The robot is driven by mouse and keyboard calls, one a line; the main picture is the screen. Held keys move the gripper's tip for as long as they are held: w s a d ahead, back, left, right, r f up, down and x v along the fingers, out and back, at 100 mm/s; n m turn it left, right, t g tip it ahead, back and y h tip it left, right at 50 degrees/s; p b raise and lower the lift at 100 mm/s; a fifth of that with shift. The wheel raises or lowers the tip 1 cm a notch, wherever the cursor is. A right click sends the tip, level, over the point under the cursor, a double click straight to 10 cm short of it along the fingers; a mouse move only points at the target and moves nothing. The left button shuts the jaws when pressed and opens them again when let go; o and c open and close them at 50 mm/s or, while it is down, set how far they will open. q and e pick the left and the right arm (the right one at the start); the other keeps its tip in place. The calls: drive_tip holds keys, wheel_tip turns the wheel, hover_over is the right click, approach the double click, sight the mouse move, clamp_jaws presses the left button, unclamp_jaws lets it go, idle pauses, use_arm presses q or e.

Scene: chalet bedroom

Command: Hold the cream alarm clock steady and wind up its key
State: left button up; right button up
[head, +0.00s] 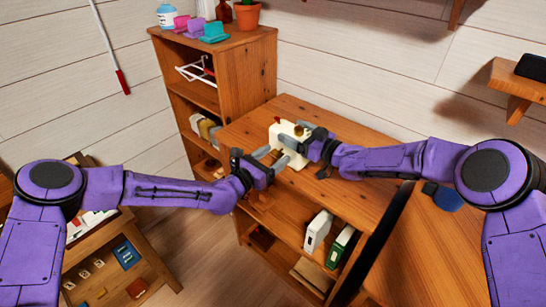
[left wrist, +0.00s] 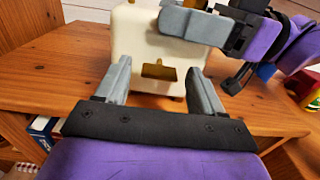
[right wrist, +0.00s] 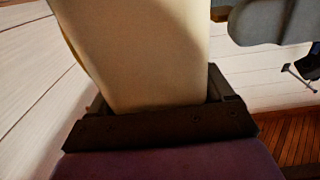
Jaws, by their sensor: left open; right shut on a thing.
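The cream alarm clock (head: 290,148) stands upright on the wooden cabinet top in the head view. My right gripper (head: 306,142) is shut on it from the right side; the clock body (right wrist: 135,50) fills the space between its jaws in the right wrist view. My left gripper (head: 270,155) is open in front of the clock. In the left wrist view its two fingers (left wrist: 159,88) point at the clock's near face, on either side of the small brass key (left wrist: 158,72). The fingers look apart from the key. The clock's far side is hidden.
The cabinet top (head: 345,185) is mostly bare around the clock. A taller bookshelf (head: 245,75) stands behind on the left, with a plant pot (head: 247,16) on top. White and green binders (head: 318,230) stand on the shelf below. A blue round thing (head: 447,198) lies at the right.

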use_arm(q)
drive_tip(key=c, duration=1.1)
drive_tip(key=shift+o, duration=0.2)
